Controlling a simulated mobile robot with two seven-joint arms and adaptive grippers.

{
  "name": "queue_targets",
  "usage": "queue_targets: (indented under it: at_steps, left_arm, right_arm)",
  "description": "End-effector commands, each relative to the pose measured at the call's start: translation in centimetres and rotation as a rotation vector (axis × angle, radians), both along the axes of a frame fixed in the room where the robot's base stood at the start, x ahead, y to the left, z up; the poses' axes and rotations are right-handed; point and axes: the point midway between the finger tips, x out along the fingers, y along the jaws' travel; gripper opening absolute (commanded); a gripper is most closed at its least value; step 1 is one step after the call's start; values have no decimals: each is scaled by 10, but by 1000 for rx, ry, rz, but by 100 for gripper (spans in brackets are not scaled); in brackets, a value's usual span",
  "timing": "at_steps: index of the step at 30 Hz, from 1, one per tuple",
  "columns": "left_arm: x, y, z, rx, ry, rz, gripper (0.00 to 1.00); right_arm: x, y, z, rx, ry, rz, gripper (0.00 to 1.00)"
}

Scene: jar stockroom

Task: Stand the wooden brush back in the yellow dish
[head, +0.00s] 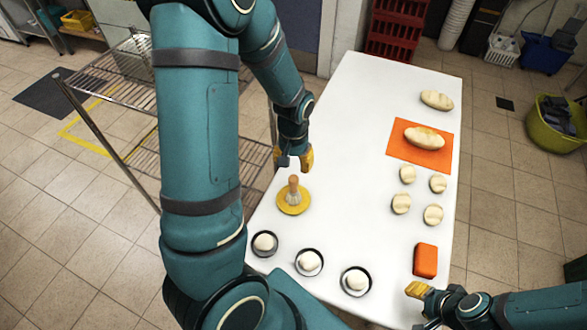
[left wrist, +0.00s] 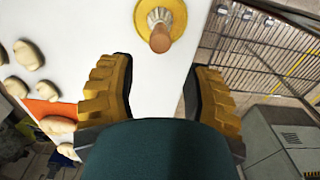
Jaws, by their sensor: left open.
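The wooden brush (head: 294,188) stands upright in the yellow dish (head: 283,207), bristles down and handle up. The dish sits on the white table near its left edge. My left gripper (head: 294,159) is open and empty just beyond the brush in the head view, apart from it. In the left wrist view the brush handle (left wrist: 160,40) and the dish (left wrist: 178,10) show ahead of the open fingers (left wrist: 163,70). My right gripper (head: 418,290) is at the lower right, by the table's near right side; its opening cannot be made out.
Several dough pieces and loaves lie on the right of the white table (head: 345,170), one on an orange mat (head: 393,152). An orange block (head: 425,260) lies near the right edge. Dark bowls with dough (head: 309,262) line the front. A wire rack (head: 120,75) stands left.

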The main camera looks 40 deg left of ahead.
Motion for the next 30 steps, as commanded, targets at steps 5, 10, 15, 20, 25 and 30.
queue_targets:
  at_steps: [5, 10, 15, 20, 25, 30]
  left_arm:
    - [0, 0, 15, 0, -1, 1, 50]
    - [0, -2, 15, -2, -1, -2, 50]
    - [5, -50, -23, -66, -32, -61, 50]
    - [-5, -138, -83, -191, -101, -122, 50]
    - [-30, -209, -118, -288, -160, -130, 50]
    - [-43, -237, -128, -322, -192, -121, 50]
  right_arm:
    - [1, 0, 3, 0, -2, -2, 47]
    - [1, 0, 3, 0, -2, -2, 47]
    - [1, 0, 3, 0, -2, -2, 47]
    - [1, 0, 3, 0, -2, -2, 47]
    - [1, 0, 3, 0, -2, -2, 47]
    - [1, 0, 3, 0, -2, -2, 47]
